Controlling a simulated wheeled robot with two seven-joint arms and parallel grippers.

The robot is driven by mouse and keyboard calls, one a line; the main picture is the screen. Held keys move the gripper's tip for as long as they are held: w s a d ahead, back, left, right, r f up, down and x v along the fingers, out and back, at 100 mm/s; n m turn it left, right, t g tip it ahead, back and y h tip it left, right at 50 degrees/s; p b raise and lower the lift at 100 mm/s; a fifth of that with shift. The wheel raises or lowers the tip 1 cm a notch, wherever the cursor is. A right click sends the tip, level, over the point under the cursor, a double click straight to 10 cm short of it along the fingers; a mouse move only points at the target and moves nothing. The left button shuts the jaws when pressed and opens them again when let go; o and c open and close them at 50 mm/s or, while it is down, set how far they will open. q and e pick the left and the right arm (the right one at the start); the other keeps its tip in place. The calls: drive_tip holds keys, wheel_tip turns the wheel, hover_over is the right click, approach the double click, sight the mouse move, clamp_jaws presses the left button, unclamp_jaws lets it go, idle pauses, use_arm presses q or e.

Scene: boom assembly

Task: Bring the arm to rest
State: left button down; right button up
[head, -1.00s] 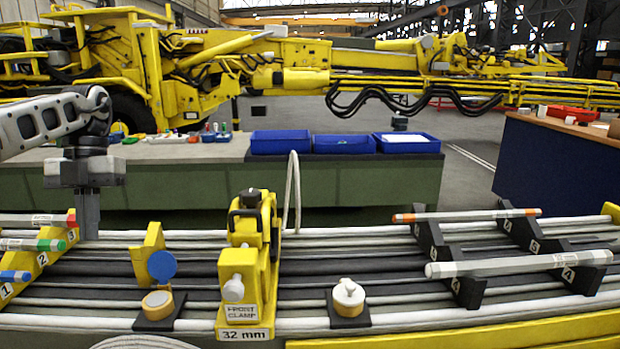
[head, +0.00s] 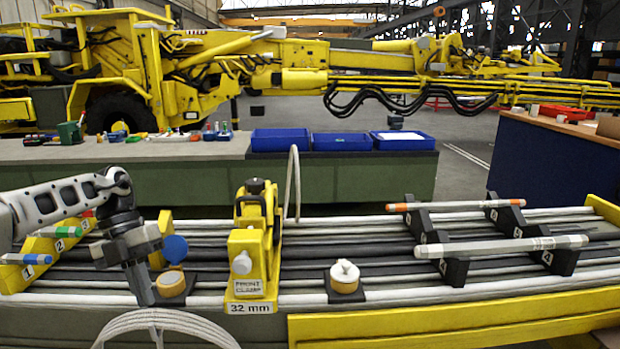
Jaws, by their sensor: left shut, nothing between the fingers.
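My left arm comes in from the left in the head view. Its gripper (head: 146,290) points down, shut and empty, at the front left of the boom, beside the yellow-topped puck (head: 171,284) on its black pad. The gripper covers part of a yellow bracket with a blue disc (head: 174,249). I cannot tell whether the fingertips touch anything. My right gripper does not show.
The yellow front clamp (head: 255,245) stands right of the gripper. A white-capped puck (head: 345,275) sits further right. A yellow numbered rack (head: 40,258) is at left. A white hose loop (head: 165,318) hangs in front.

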use_arm(q)
drive_tip(key=s+d+f+n+t+h, duration=0.4)
drive_tip(key=d+f+h, duration=0.3)
drive_tip(key=d, duration=0.6)
drive_tip(key=s+d+f+n+t+h, duration=0.3)
drive_tip(key=s+d+f+h, duration=0.15)
drive_tip(key=d+f, duration=0.65)
drive_tip(key=s+a+f+n+t+y, duration=0.3)
drive_tip(key=s+a+f+n+y, duration=0.2)
drive_tip(key=s+a+n+y, duration=0.4)
drive_tip(key=s+a+f+n+t+y, duration=0.4)
drive_tip(key=s+a+n, duration=0.3)
drive_tip(key=a+n, duration=0.4)
drive_tip(key=w+d+n, duration=0.1)
drive_tip(key=d+n, duration=0.4)
drive_tip(key=d, duration=0.6)
drive_tip(key=shift+n, duration=0.4)
drive_tip(key=shift+w+d+r, duration=0.1)
drive_tip(key=shift+d, duration=0.05)
